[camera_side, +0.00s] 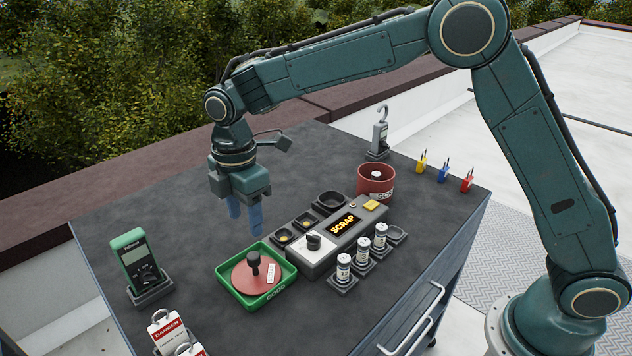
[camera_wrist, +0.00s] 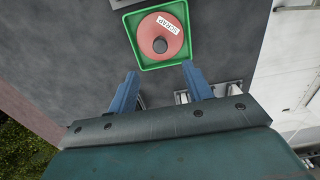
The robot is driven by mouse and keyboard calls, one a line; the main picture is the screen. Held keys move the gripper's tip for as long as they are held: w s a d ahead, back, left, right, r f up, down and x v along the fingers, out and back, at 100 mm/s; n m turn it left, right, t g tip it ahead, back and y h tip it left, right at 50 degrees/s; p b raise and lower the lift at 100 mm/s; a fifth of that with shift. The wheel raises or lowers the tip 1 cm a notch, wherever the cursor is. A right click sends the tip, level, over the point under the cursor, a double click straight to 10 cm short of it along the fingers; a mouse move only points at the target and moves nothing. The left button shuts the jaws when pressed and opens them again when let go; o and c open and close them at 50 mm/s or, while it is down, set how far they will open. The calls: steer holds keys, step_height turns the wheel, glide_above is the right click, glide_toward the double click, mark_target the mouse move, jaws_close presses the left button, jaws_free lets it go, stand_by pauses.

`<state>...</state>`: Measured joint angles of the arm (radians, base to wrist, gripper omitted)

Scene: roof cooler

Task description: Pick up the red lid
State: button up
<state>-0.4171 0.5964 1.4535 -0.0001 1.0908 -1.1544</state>
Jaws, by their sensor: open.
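The red lid (camera_side: 253,273) is a flat disc with a black knob and a white label. It lies in the green tray (camera_side: 289,278), which is marked GOOD. In the wrist view the lid (camera_wrist: 175,35) shows from above in the green tray (camera_wrist: 140,63), with its label reading SCRAP. My gripper (camera_side: 246,228) points down above the table, behind the tray in the side view.
A control box (camera_side: 320,262) with a lit SCRAP display stands right of the tray, with small canisters (camera_side: 362,250) beside it. A red bin (camera_side: 375,180) stands behind. A green meter (camera_side: 138,262) and danger tags (camera_side: 166,330) are at the left. The table (camera_side: 150,210) is clear behind the tray.

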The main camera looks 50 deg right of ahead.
mark_target(253, 255)
steer(key=shift+f, duration=3.9)
steer(key=shift+f, duration=0.1)
steer(key=shift+d+f, duration=0.15)
steer(key=shift+f, duration=2.3)
steer(key=shift+c, duration=0.4)
steer(key=c, duration=1)
